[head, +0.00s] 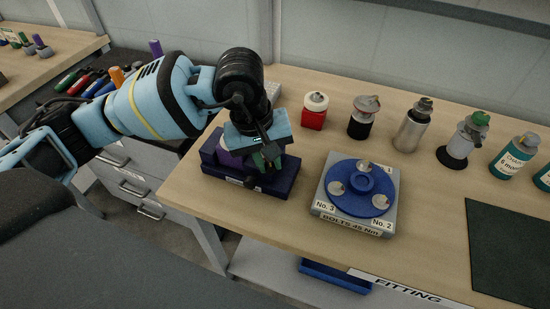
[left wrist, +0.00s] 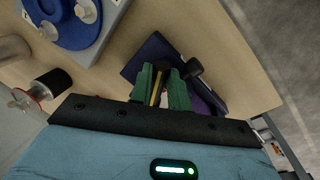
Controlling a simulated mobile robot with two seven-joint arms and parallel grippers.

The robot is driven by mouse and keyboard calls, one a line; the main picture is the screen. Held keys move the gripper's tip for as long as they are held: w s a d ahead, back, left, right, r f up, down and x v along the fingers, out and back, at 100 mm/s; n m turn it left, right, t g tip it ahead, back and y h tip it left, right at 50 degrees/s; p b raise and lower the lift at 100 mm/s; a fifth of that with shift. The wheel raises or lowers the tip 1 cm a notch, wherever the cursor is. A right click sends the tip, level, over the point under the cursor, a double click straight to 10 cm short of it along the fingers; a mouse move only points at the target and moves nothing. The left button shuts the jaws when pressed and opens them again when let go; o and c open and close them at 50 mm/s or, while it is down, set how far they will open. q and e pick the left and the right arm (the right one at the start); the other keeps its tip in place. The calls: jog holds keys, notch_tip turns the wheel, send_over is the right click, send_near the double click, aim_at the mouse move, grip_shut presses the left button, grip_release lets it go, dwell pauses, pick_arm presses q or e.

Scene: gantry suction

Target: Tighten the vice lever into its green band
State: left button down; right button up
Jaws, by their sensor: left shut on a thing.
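The vice (head: 270,185) is a dark purple-blue block on a flat base at the bench's left front corner; its base also shows in the left wrist view (left wrist: 145,57). My left gripper (head: 268,160) points down over it and hides much of its top. In the left wrist view, its green fingers (left wrist: 162,85) are closed about a thin dark part with a yellow stripe, which appears to be the vice lever (left wrist: 157,88). A black-knobbed rod (left wrist: 194,68) stands beside the fingers. I cannot make out the green band or the lever's angle. My right gripper is not in view.
A blue round bolt fixture (head: 360,188) on a grey plate stands right of the vice. Several bottles and containers, including a red one (head: 314,115), line the back. A dark green mat (head: 510,250) lies at right. Bare wood separates vice and fixture.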

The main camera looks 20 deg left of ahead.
pick_arm(q)
jog(key=c, duration=1.3)
grip_release()
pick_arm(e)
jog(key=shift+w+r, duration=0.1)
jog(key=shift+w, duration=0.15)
pick_arm(q)
jog(key=v, duration=0.8)
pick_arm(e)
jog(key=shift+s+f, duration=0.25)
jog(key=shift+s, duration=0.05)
